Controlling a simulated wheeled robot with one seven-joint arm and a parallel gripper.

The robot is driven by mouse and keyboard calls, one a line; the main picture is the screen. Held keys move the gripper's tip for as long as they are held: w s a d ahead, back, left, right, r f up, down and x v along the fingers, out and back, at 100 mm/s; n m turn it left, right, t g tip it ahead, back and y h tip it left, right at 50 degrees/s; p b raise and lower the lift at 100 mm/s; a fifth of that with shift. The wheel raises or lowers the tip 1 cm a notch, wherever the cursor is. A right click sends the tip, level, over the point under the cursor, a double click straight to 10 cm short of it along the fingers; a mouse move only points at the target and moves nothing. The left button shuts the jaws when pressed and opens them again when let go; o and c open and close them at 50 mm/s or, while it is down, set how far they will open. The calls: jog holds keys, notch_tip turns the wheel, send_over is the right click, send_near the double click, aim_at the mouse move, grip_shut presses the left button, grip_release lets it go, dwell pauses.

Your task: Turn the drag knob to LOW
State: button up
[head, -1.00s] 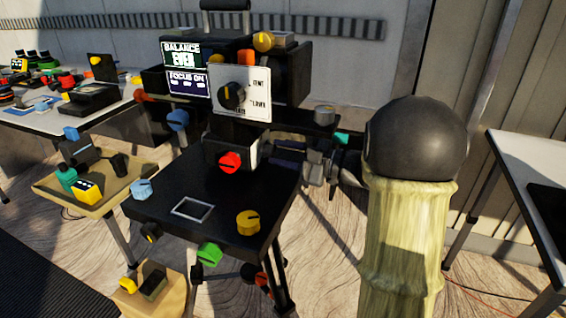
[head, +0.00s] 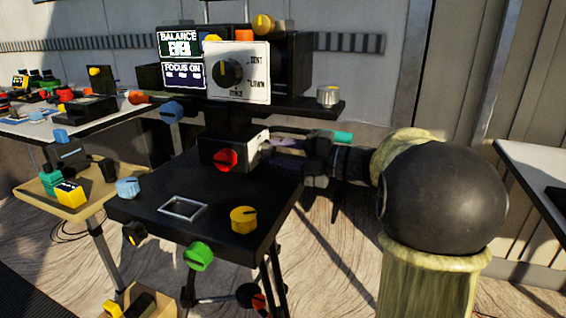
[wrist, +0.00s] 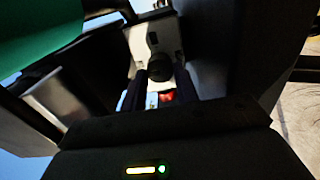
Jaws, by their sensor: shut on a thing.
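In the head view this knob is hidden. No drag or LOW label can be read, so I cannot confirm which knob is the drag knob.
Above stand a white dial panel (head: 254,86) with a black knob and a BALANCE EVEN screen (head: 181,44). A silver knob (head: 328,95) is on the shelf's right end.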

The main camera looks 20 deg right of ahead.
jog(key=shift+f, duration=0.1)
dwell(0.4)
jog(key=o, duration=1)
jog(key=shift+d, duration=0.1)
jog(key=p+v, duration=0.4)
jog(key=v, duration=1.3)
jog(key=shift+s, duration=0.15)
